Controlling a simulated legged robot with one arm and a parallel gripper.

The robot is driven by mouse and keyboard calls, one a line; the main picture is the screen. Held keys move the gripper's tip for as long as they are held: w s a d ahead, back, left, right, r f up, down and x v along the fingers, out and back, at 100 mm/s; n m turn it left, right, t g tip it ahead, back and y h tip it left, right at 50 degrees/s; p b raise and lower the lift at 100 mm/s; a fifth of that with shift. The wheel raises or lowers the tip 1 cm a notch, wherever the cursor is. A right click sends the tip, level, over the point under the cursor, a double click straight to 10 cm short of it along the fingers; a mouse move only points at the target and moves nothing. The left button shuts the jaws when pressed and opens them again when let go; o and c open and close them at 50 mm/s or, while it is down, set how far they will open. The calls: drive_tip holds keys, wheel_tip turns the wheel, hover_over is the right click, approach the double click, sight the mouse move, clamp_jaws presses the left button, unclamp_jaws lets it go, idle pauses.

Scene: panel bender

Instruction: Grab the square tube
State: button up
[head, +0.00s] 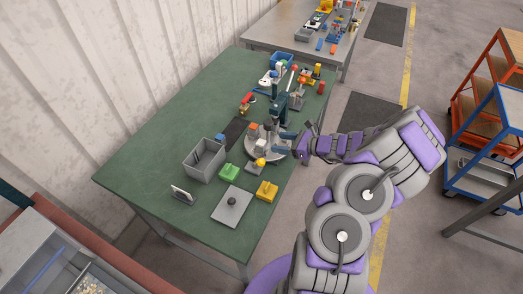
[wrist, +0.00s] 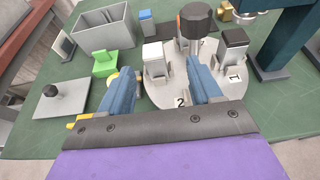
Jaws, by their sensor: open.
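A round grey turntable (wrist: 207,97) with numbered stations stands on the green bench; it also shows in the head view (head: 280,151). In the wrist view a pale square piece (wrist: 154,54) stands upright in one station, and a square piece with a dark top (wrist: 235,44) stands near the number 1. I cannot tell which of them is the square tube. In the head view my gripper (head: 284,144) is at the turntable's right side.
A black knob (wrist: 197,20) rises from the turntable's middle, beside a dark teal column (wrist: 283,40). A grey bin (head: 204,160), green block (head: 229,173), yellow block (head: 266,191) and grey plate (head: 231,207) stand nearby. The bench's left end (head: 140,165) is clear.

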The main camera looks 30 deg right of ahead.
sight(265, 143)
drive_tip(key=x, duration=0.3)
drive_tip(key=shift+w+a, duration=0.1)
drive_tip(key=shift+a, duration=0.05)
drive_tip(key=x, duration=0.1)
drive_tip(key=b+x, duration=0.1)
drive_tip(key=x, duration=0.1)
drive_tip(key=b+x, duration=0.1)
drive_tip(key=shift+a+f, duration=0.25)
drive_tip(key=shift+a, duration=0.3)
drive_tip(key=shift+w+a, duration=0.2)
drive_tip(key=c, duration=1.1)
